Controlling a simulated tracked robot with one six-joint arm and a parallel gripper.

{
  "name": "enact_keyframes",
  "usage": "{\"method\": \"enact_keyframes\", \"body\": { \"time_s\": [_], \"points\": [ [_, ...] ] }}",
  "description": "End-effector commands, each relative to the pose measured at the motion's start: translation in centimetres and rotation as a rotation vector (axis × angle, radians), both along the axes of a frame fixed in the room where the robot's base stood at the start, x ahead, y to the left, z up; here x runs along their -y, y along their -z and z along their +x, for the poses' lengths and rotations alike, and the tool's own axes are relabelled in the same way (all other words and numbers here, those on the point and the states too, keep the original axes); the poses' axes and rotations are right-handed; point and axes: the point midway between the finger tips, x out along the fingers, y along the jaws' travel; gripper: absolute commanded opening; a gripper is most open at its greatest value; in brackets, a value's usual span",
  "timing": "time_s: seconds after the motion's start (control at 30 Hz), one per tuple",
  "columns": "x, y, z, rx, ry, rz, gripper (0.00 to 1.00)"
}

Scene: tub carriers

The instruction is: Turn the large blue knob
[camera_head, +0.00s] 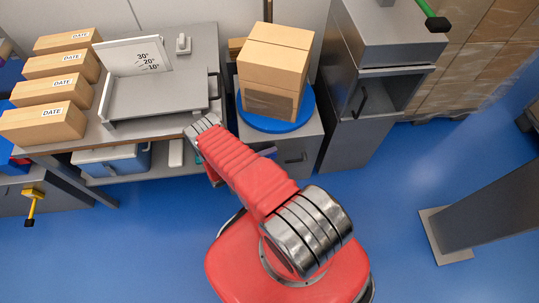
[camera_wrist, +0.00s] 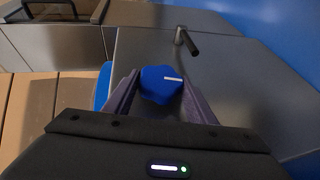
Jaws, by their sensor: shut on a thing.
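The large blue knob (camera_wrist: 160,85) shows in the wrist view, on a grey surface, with a white line on its face pointing right. My gripper (camera_wrist: 157,92) has one finger on each side of the knob and is shut on it. In the head view my red arm reaches toward the bench, and the gripper and knob are hidden behind it.
A blue turntable (camera_head: 275,120) with cardboard boxes (camera_head: 275,60) stands on a grey cabinet. Several boxes marked DATE (camera_head: 62,88) and a grey angle-marked fixture (camera_head: 155,95) are on the bench. A small black handle (camera_wrist: 187,42) juts out near the knob.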

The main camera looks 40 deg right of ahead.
Motion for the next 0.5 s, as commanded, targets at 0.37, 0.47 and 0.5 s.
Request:
{"method": "enact_keyframes", "body": {
  "time_s": [0.37,0.47,0.5],
  "points": [
    [-0.11,0.45,0.05,-0.092,-0.004,-0.133,0.28],
    [-0.11,0.46,0.11,-0.106,-0.005,-0.153,0.28],
    [-0.11,0.48,0.13,-0.109,-0.005,-0.158,0.28]
  ]
}}
